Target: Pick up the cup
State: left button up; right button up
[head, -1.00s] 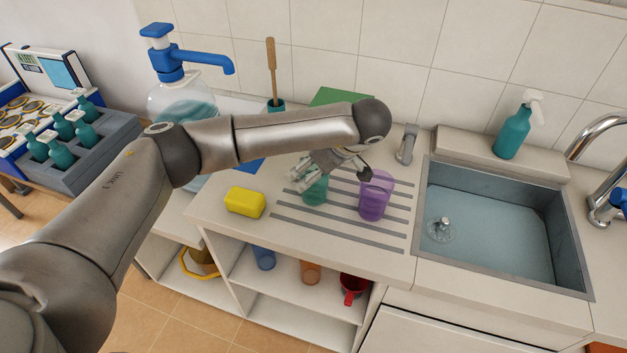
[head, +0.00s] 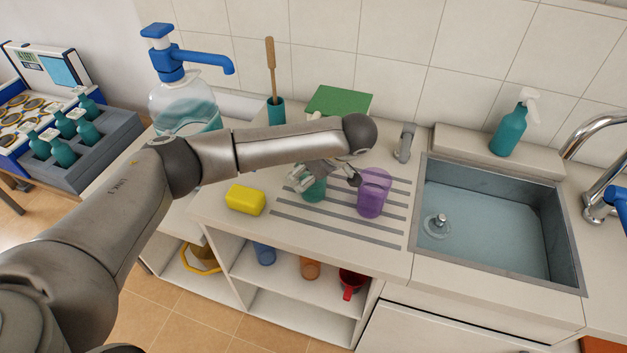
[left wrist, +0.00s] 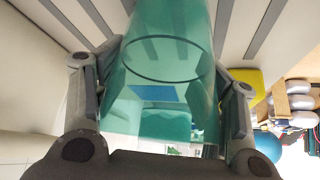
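The green see-through cup (head: 315,191) stands upright on the ribbed drainboard. My left gripper (head: 303,180) is low over the counter, with its fingers around this cup. In the left wrist view the cup (left wrist: 160,85) fills most of the room between the two fingers, one on each side. The fingers look open; a thin gap seems to show on the right, and contact on the left is unclear. A purple see-through cup (head: 374,194) stands just right of my left gripper. My right gripper is not in view.
A yellow sponge (head: 245,200) lies left of the cups. The sink (head: 495,225) is to the right. A water jug (head: 185,105) and a brush in a holder (head: 276,112) stand behind my arm. Shelves below hold a blue cup (head: 264,254), an orange cup (head: 310,268) and a red mug (head: 350,283).

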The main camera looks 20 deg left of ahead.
pick_arm(q)
jog(key=shift+r, duration=0.1)
jog(key=shift+c, duration=0.2)
jog(key=shift+r, duration=0.6)
jog(key=s+d+r+b, duration=0.2)
jog(key=s+d+r, duration=0.5)
jog(key=s+r, duration=0.3)
jog(key=shift+s+d+r+b, duration=0.25)
jog(key=shift+r+b, duration=0.1)
jog(key=shift+r, duration=0.2)
jog(key=shift+s+d+r, duration=0.2)
jog(key=shift+s+d, duration=0.1)
jog(key=shift+s, duration=0.2)
